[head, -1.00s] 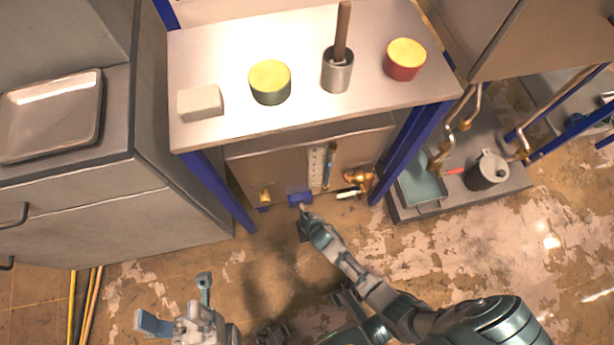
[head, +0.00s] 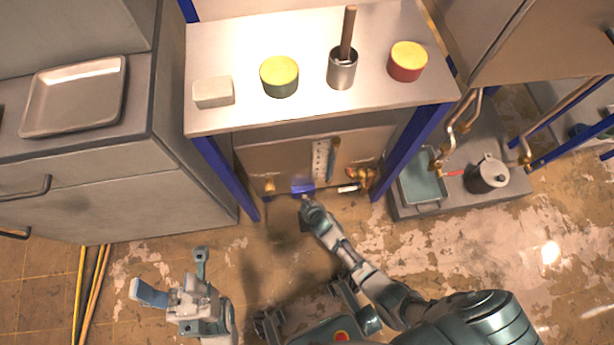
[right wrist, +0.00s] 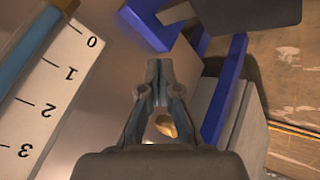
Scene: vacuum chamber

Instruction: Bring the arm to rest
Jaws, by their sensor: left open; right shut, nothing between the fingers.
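My right arm reaches forward in the head view to the low front of the metal stand. Its gripper (head: 304,200) is close to a blue block (head: 302,188) low on the front panel (head: 285,158). In the right wrist view the right gripper (right wrist: 158,68) has its fingertips together with nothing between them. The blue block (right wrist: 150,24) is just beyond the tips there; I cannot tell whether they touch it. My left gripper (head: 175,272) is open and empty over the floor at the lower left.
A numbered scale (head: 320,160) and brass fittings (head: 366,178) are on the panel. The bench top (head: 305,112) holds a pale block (head: 213,92), two yellow-topped round containers and a metal cup (head: 342,70) with a handle. Blue legs flank the panel. Open floor lies in front.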

